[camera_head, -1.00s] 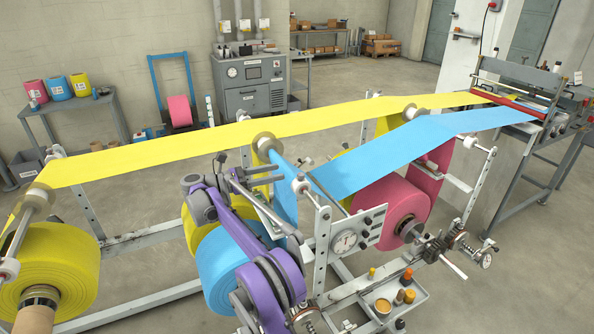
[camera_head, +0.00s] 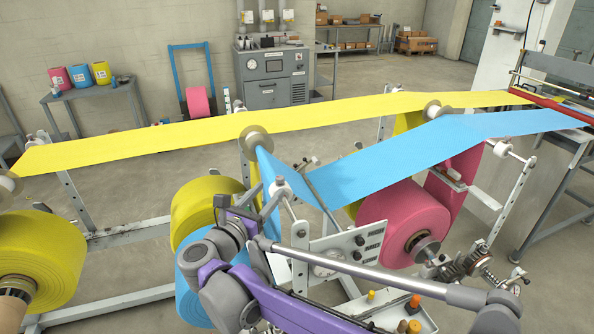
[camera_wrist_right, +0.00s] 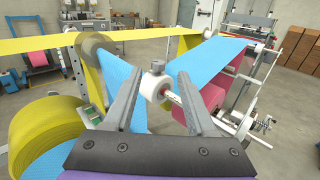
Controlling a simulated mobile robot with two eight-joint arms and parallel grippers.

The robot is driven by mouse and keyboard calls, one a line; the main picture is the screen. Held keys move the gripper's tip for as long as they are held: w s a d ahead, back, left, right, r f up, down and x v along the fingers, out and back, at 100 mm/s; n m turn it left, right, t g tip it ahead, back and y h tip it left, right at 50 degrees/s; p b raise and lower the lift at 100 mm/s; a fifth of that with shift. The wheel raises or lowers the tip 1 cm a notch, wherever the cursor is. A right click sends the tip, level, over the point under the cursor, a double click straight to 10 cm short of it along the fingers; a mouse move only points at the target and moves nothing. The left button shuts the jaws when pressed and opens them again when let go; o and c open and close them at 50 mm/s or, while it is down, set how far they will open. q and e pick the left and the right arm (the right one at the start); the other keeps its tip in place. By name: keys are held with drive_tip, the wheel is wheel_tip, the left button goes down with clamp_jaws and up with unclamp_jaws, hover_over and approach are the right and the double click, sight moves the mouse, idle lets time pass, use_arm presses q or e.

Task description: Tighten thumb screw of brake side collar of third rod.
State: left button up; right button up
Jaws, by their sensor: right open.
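A white collar (camera_head: 280,187) sits on a thin rod (camera_head: 291,210) beside the blue web. In the right wrist view the white collar (camera_wrist_right: 158,88) has a grey thumb screw (camera_wrist_right: 158,67) upright on top. The rod (camera_wrist_right: 176,99) runs from it to the right. My right gripper (camera_wrist_right: 159,78) is open, its fingers on either side of the collar in that view; I cannot tell whether they touch it. In the head view my right gripper (camera_head: 263,203) is small and partly hidden near the collar. The thumb screw is too small to make out there. My left gripper is not in view.
Yellow web (camera_head: 200,133) and blue web (camera_head: 390,160) stretch close above and beside the arm. A blue roll, yellow roll (camera_head: 200,205) and pink roll (camera_head: 395,215) sit below. A gauge panel (camera_head: 345,245) and a parts tray (camera_head: 425,320) lie near my forearm.

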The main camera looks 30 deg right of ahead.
sight(280, 180)
drive_tip(key=p+x, duration=0.1)
drive_tip(key=x, duration=0.9)
drive_tip(key=shift+w, duration=0.2)
drive_tip(key=shift+d, duration=0.1)
clamp_jaws()
